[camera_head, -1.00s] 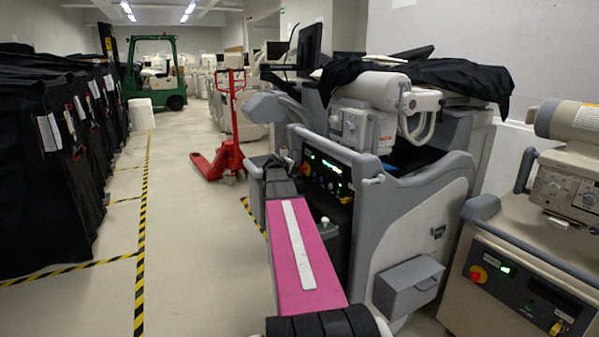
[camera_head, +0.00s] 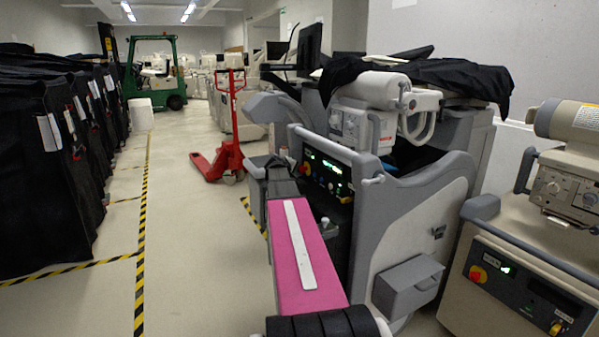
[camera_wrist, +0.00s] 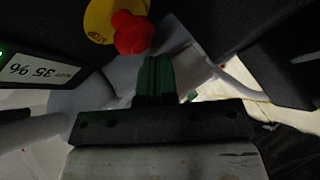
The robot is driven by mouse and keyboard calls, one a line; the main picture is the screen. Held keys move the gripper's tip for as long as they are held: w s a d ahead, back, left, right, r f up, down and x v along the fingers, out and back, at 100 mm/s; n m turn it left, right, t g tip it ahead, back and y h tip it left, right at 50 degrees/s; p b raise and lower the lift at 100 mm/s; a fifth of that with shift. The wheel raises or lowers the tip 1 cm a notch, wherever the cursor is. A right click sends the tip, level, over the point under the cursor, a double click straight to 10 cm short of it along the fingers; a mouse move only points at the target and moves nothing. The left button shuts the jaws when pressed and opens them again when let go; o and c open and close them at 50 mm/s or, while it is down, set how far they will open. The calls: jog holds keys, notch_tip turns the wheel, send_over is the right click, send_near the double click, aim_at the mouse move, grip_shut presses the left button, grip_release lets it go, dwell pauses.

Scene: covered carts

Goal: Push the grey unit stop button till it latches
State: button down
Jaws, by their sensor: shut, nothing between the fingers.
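The grey unit (camera_head: 400,215) stands right of the middle, with a dark front panel (camera_head: 329,178) bearing lit green marks. In the wrist view its stop button (camera_wrist: 132,33) is a red knob on a round yellow plate (camera_wrist: 101,20), near the top. A small red spot on the panel's left end in the head view looks like the same button. My gripper (camera_wrist: 154,62) is shut and empty. Its fingertips show just below and right of the knob, with a small gap between them in the picture. Whether the knob is pressed cannot be told.
A battery display (camera_wrist: 37,70) lies left of the button in the wrist view. A second beige unit (camera_head: 520,290) with its own red button (camera_head: 477,274) stands at the right. A red pallet jack (camera_head: 222,160) stands behind. Black-covered carts (camera_head: 45,180) line the left; the aisle between is clear.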

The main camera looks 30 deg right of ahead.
jog(key=shift+d, duration=0.45)
dwell(0.5)
jog(key=shift+a, duration=0.9)
jog(key=shift+a, duration=0.15)
jog(key=shift+w+a, duration=0.15)
jog(key=shift+a, duration=2.2)
